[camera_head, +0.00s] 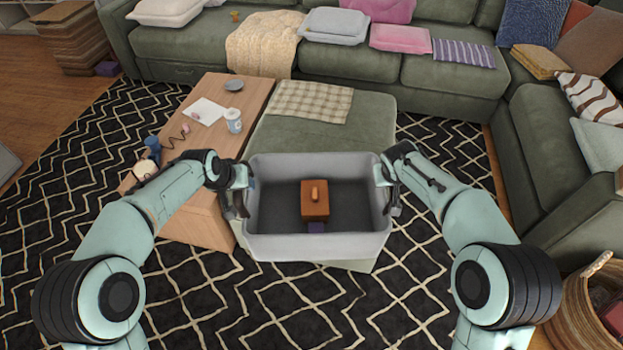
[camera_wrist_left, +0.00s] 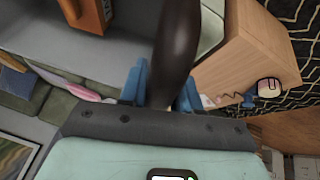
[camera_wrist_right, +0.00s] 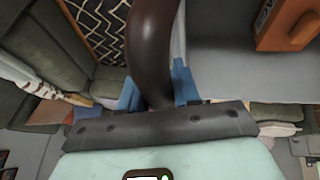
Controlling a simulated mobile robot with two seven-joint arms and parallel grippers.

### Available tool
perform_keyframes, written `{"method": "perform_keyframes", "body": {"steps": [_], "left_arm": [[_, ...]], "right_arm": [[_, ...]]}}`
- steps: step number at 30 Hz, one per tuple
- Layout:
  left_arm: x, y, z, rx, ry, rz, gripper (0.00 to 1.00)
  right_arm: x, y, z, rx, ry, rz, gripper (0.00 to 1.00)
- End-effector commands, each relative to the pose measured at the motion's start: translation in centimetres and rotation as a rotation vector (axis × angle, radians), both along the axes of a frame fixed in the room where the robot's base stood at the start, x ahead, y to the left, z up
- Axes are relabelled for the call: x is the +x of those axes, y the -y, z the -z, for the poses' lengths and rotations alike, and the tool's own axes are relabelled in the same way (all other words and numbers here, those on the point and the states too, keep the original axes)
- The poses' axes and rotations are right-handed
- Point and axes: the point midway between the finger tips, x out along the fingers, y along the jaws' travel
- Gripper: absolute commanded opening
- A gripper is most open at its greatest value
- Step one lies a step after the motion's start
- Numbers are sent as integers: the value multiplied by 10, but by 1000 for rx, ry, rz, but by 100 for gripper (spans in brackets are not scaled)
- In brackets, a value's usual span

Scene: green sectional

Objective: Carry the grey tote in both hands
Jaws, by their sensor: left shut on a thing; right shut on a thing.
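The grey tote (camera_head: 318,247) is held between my two arms, in front of the green ottoman, with its open top facing up. My left gripper (camera_head: 240,190) is shut on the tote's dark left handle, which also shows in the left wrist view (camera_wrist_left: 176,45). My right gripper (camera_head: 391,187) is shut on the dark right handle, which also shows in the right wrist view (camera_wrist_right: 151,50). The tote looks roughly level.
A wooden coffee table (camera_head: 253,97) with a cup, a dish and paper is at the left. The green ottoman (camera_head: 365,120) is just beyond the tote. A green sectional (camera_head: 440,80) lines the back and right. A wicker basket (camera_head: 575,320) stands at lower right. Patterned rug (camera_head: 400,310) lies below.

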Motion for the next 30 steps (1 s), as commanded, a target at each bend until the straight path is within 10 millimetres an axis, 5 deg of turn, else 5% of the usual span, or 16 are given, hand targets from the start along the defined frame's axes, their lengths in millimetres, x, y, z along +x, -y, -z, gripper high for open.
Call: {"method": "perform_keyframes", "body": {"steps": [18,30], "left_arm": [[3,2,58,-3,3,2,0],[4,2,79,-2,4,1,0]], "right_arm": [[3,-1,59,1,3,-2,0],[4,-1,80,1,3,-2,0]]}}
